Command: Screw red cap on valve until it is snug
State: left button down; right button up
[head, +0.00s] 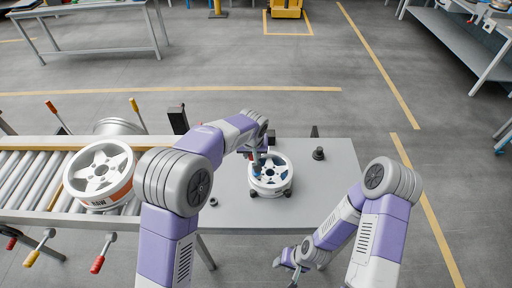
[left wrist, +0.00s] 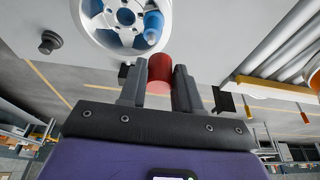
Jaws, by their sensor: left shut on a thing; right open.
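The white wheel (head: 270,175) lies on the grey table, and it also shows at the top of the left wrist view (left wrist: 125,22). A blue upright piece (left wrist: 153,27), perhaps the valve, stands at the wheel's near side in that view. My left gripper (head: 256,156) is over the wheel's upper left part. In the left wrist view its fingers are shut on the red cap (left wrist: 159,70), close to the blue piece. I cannot tell whether cap and blue piece touch. The arm hides the cap in the head view. My right gripper (head: 288,261) is open and empty, below the table's front edge.
The grey table (head: 325,205) is bare to the wheel's right, apart from a small dark knob (head: 318,153). A roller conveyor (head: 35,185) at the left carries another white wheel (head: 99,172).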

pick_arm(q)
jog(key=shift+w+d+r, duration=0.1)
jog(key=shift+w+d, duration=0.05)
jog(key=shift+d, duration=0.25)
jog(key=shift+w+d+r, duration=0.1)
jog(key=shift+d, duration=0.3)
jog(key=shift+f, duration=0.1)
jog(key=shift+f+b, duration=1.25)
jog(key=shift+f, duration=0.3)
jog(key=shift+f+b, duration=0.5)
jog(key=shift+f, duration=0.1)
jog(key=shift+f, duration=0.15)
